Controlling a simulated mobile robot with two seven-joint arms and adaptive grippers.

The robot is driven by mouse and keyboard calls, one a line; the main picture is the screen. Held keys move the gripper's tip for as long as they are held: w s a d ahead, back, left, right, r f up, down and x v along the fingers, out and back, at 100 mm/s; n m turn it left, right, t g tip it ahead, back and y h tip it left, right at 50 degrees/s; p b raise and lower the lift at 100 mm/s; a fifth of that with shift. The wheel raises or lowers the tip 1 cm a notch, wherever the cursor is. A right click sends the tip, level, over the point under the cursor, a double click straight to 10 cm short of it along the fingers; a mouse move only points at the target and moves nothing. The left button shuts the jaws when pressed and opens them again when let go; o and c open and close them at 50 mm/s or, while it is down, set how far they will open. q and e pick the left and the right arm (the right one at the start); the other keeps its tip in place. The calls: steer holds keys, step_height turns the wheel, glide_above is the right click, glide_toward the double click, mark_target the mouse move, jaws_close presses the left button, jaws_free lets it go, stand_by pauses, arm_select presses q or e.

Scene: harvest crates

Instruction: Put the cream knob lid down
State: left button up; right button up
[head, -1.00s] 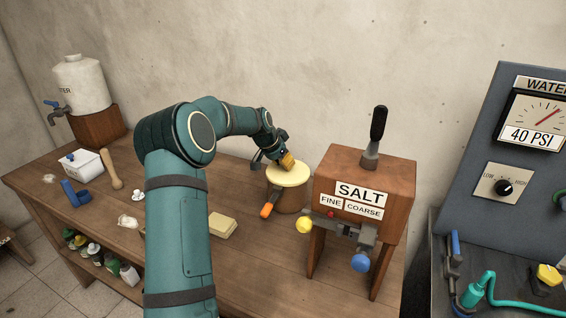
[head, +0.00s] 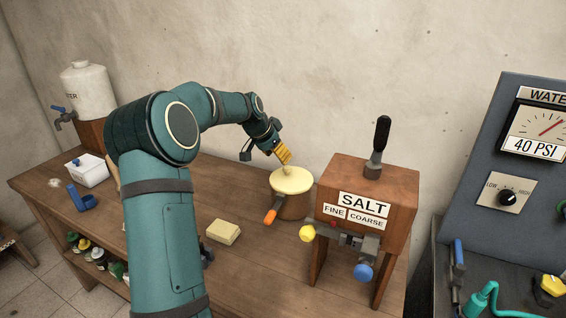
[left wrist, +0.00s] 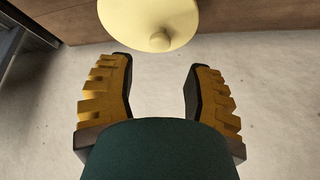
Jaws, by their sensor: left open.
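The cream knob lid (head: 291,180) sits on top of a brown pot (head: 292,206) with an orange-tipped handle, on the wooden table left of the salt box. My left gripper (head: 284,155) is just above the lid, apart from it. In the left wrist view the gripper (left wrist: 159,85) has its two yellow-padded fingers wide apart with nothing between them. The lid (left wrist: 146,20) and its round knob lie beyond the fingertips there. My right gripper is not in view.
The salt box (head: 362,190) with its black lever stands close to the pot's right. A pale yellow block (head: 223,232) lies in front of the pot. A white tub (head: 88,170) and water tank (head: 87,91) are at the far left.

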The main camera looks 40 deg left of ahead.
arm_select(q)
steer(key=shift+v, duration=1.8)
